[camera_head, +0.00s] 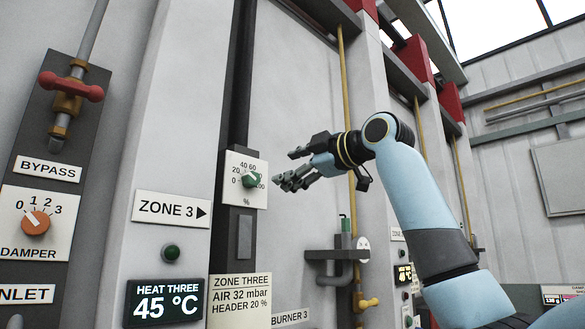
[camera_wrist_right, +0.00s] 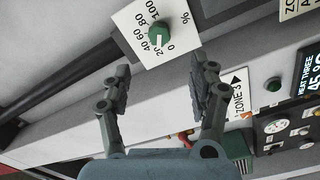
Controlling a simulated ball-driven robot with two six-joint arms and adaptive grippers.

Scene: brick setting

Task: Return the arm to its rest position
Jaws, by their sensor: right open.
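My right gripper (camera_head: 287,169) is in the middle of the head view, at the end of my light blue arm, which comes in from the lower right. Its fingers are spread and nothing is between them. It points left toward a green knob (camera_head: 250,181) on a white percent dial plate and is apart from it. In the right wrist view the open fingers (camera_wrist_right: 160,92) show with a gap between them, and the green knob (camera_wrist_right: 159,33) is beyond their tips. My left gripper is in neither view.
A ZONE 3 sign (camera_head: 171,209) and a HEAT THREE display (camera_head: 164,302) reading 45 °C are at lower left. An orange damper knob (camera_head: 35,223) and a red-handled bypass valve (camera_head: 70,87) are at far left. A pipe bracket (camera_head: 335,255) juts out below my right gripper.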

